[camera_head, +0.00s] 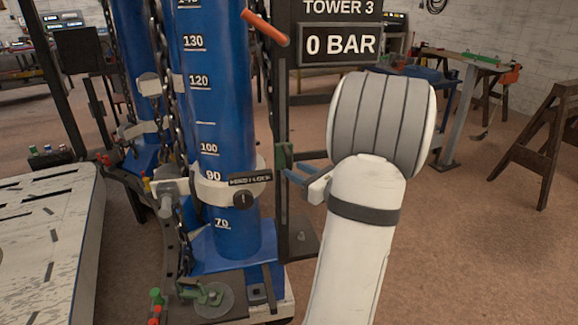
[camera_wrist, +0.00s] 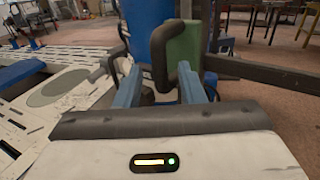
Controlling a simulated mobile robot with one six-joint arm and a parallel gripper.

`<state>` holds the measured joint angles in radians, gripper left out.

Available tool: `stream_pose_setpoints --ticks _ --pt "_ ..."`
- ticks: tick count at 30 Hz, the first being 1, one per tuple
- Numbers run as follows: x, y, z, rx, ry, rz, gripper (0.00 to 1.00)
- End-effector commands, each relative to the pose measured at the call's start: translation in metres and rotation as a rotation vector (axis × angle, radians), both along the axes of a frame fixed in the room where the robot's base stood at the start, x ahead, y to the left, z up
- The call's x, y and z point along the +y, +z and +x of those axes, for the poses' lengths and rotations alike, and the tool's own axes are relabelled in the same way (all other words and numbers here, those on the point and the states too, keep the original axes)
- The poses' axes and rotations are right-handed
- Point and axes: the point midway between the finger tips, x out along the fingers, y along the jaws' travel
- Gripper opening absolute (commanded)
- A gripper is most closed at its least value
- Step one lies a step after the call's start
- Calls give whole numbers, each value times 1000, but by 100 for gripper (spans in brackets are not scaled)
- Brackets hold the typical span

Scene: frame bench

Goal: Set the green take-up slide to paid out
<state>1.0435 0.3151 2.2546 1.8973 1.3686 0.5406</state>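A green block (camera_head: 285,156), which looks like the take-up slide, sits on the dark upright post (camera_head: 278,110) right of the blue cylinder (camera_head: 225,120). In the wrist view the green block (camera_wrist: 184,48) stands just ahead of my gripper, close to the right finger. My gripper (camera_head: 291,173) is beside it, with its blue fingers pointing left. I see no readable mark for the slide's position.
A sign (camera_head: 340,43) reads "TOWER 3" and "0 BAR". A white collar (camera_head: 212,190) with a dark label rings the cylinder. A chain (camera_head: 180,130) hangs left of it. A green-handled clamp (camera_head: 205,294) is at the base. A pale slotted bench (camera_head: 45,240) stands left.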

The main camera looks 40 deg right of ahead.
Motion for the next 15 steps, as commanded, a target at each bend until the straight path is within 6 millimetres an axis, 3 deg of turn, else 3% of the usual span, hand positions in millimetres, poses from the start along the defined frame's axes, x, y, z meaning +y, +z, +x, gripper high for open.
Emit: stream_pose_setpoints --ticks 6,15 --pt "5 0 29 1 3 -1 36" --pt "6 0 37 1 0 -2 36"
